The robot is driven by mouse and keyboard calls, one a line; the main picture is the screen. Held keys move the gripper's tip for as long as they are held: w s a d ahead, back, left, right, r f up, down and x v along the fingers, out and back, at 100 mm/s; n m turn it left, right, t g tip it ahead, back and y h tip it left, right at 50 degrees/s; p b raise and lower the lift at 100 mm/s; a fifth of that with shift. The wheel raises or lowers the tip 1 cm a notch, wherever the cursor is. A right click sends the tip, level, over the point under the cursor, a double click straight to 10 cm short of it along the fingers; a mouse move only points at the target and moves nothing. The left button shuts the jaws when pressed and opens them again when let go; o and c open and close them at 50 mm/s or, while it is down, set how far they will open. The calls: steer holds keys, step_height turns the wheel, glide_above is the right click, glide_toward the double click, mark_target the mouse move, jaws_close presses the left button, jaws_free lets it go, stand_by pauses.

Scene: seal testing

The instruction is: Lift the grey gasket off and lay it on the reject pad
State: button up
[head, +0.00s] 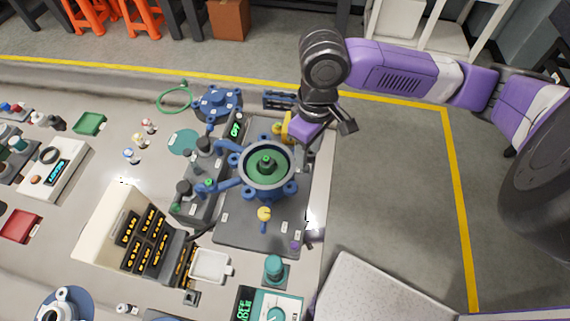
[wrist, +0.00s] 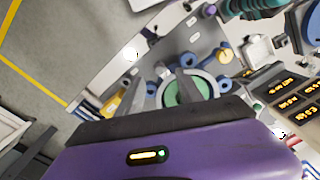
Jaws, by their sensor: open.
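A grey ring (head: 266,187), which looks like the gasket, lies around the green face of a round blue fixture. The ring also shows in the wrist view (wrist: 216,84). I cannot tell the gasket clearly from the fixture's rim. My gripper (wrist: 160,82) is open and empty, its two dark fingers pointing toward the fixture. One finger overlaps the green face in the wrist view; contact cannot be judged. In the head view, my purple hand is just behind and right of the fixture. A red pad (head: 20,226), possibly the reject pad, lies at the far left; its label is unreadable.
A green pad (head: 90,123) lies at the back left. A slanted display box (head: 120,225) and a white tray (head: 211,266) stand left and front of the fixture. A blue lid-like part (head: 218,101) sits behind it. Open floor lies right of the table.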

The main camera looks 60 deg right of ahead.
steer(key=shift+f+p, duration=0.5)
steer(key=shift+f, duration=2.25)
jaws_close()
